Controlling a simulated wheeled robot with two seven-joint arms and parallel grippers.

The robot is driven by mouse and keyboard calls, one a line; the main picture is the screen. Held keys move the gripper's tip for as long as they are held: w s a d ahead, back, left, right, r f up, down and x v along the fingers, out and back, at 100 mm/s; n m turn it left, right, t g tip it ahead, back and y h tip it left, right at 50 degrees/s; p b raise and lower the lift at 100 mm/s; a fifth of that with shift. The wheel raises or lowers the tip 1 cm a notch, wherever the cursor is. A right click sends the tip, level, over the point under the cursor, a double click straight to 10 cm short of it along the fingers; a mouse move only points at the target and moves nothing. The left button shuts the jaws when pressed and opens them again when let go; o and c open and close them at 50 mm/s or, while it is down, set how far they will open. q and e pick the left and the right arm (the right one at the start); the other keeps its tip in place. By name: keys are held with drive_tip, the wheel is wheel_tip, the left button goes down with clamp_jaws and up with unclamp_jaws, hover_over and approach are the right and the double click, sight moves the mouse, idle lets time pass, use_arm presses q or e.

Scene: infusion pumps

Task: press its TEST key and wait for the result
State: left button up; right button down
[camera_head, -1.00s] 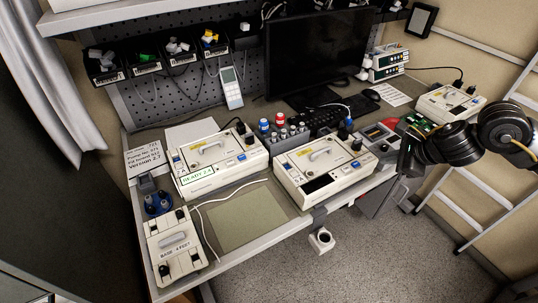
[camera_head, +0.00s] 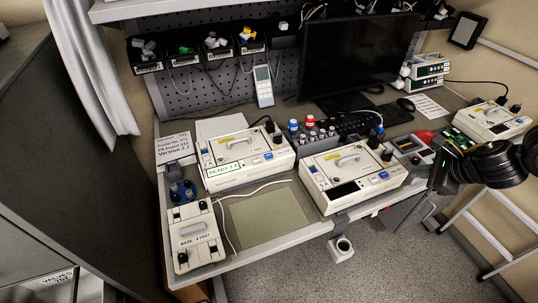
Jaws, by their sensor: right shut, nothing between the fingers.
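A cream pump unit (camera_head: 247,160) stands on the bench at left, with a green-lit "READY 2.4" display (camera_head: 224,170) on its front. A second cream unit (camera_head: 352,172) stands to its right; its display (camera_head: 345,189) looks dark. Both have a top handle and blue keys; I cannot read which key is TEST. A third similar unit (camera_head: 490,122) stands at the far right. My right gripper (camera_head: 440,172) is shut and empty, at the bench's right end, beside the second unit and apart from it. My left gripper is not in view.
A box labelled "BASE" (camera_head: 194,236) stands at the bench's front left, beside a bare green mat (camera_head: 265,219). A monitor (camera_head: 355,55), keyboard and bottles stand behind the units. A white ladder (camera_head: 505,215) is at right.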

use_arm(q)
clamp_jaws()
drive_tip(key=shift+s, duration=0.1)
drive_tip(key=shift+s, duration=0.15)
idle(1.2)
